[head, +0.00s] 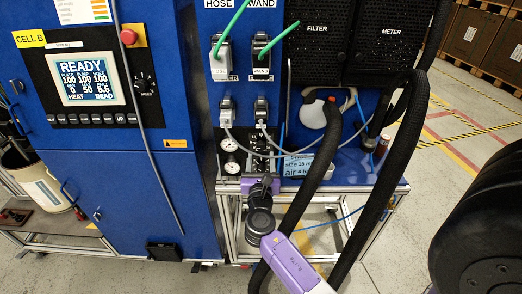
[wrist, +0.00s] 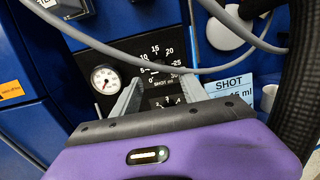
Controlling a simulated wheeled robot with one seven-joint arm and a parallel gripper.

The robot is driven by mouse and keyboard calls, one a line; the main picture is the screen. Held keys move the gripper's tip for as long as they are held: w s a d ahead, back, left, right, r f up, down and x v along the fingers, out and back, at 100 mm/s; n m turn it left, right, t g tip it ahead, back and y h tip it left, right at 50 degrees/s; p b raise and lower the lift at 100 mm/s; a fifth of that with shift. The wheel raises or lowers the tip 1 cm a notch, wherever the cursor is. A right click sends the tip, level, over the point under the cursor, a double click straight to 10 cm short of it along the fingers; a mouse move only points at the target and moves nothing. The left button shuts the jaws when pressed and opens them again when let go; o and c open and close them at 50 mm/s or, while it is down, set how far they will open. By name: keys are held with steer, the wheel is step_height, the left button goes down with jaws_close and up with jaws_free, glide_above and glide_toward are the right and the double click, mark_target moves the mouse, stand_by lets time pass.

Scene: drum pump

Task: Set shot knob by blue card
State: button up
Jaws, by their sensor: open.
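The blue card (wrist: 228,88) stands right of my gripper in the wrist view; it reads SHOT and what looks like 15 ml. In the head view the card (head: 298,167) also has an "air 4" line. The black shot panel (wrist: 158,52) has a scale from 0 to 30, marked SHOT ml. The knob's body and pointer are hard to make out against the black panel, so I cannot read its setting. My gripper (wrist: 162,80) is open, its fingers either side of the lower part of this panel. Contact cannot be told. In the head view my arm hides part of the panel.
A round gauge (wrist: 104,78) is just left of my fingers. A second scale (wrist: 168,101) shows low between the fingers. A grey cable (wrist: 205,69) crosses before the panel. Thick black hoses (head: 330,150) hang right of my arm. The blue cabinet (head: 110,190) stands left.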

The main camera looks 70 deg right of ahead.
mark_target(261, 148)
steer(key=shift+x, duration=1.85)
jaws_close()
